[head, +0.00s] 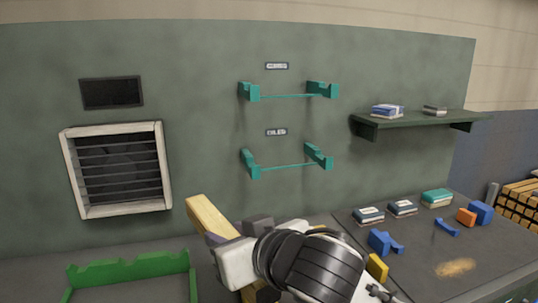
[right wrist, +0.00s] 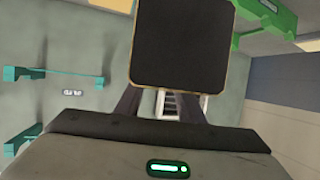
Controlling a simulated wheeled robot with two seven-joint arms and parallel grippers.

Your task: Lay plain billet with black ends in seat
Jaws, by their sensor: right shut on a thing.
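My right gripper (head: 234,234) is shut on a pale yellow wooden billet (head: 209,217) in the lower middle of the head view. The billet slants up and left out of the jaws, and my wrist hides much of it. In the right wrist view a square black end (right wrist: 182,42) with a thin pale rim faces the camera. On the green wall are two pairs of teal brackets, an upper pair (head: 323,89) and a lower pair (head: 318,156), both empty. The billet is apart from both pairs. My left gripper is not in view.
A green notched rack (head: 132,272) stands at lower left. A slatted vent (head: 118,169) is on the wall. A dark shelf (head: 415,123) juts out at right. Blue blocks (head: 380,242) and several small items lie on the dark bench top (head: 420,262) below it.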

